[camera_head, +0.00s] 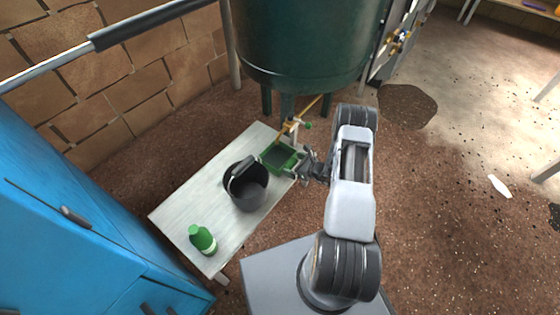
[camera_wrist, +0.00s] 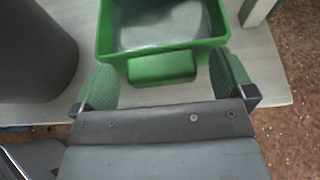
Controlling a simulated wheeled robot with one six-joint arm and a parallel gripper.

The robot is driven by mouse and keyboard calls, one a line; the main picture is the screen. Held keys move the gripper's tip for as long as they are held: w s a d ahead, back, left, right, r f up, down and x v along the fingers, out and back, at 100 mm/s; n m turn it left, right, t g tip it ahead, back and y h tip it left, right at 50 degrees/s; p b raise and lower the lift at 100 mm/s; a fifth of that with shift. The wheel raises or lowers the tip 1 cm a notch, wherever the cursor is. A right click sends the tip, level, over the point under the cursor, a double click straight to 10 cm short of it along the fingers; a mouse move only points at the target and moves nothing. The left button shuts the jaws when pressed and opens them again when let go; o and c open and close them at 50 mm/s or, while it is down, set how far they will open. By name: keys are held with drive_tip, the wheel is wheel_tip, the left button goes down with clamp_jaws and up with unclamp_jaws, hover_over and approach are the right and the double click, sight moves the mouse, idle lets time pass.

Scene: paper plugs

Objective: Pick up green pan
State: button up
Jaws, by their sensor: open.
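The green pan (camera_head: 276,158) is a shallow rectangular tray on the far right end of the pale table (camera_head: 181,207). In the wrist view the pan (camera_wrist: 105,38) shows its green rim and a short, wide green handle (camera_wrist: 162,67) pointing toward me. My gripper (camera_head: 301,165) is at the pan's right side. In the wrist view its two green-padded fingers (camera_wrist: 163,84) are open, one on each side of the handle, with a gap on both sides. Nothing is held. The pan's far end is out of the wrist view.
A black bucket (camera_head: 248,191) stands close to the pan, and shows at the wrist view's left (camera_wrist: 38,50). A green bottle (camera_head: 202,240) is at the table's near end. A large green tank (camera_head: 306,45) stands behind. A blue cabinet (camera_head: 75,220) is at left. Open floor lies right.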

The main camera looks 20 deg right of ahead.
drive_tip(key=shift+c, duration=0.5)
drive_tip(key=c, duration=0.9)
drive_tip(key=shift+c, duration=0.2)
drive_tip(key=shift+r, duration=0.15)
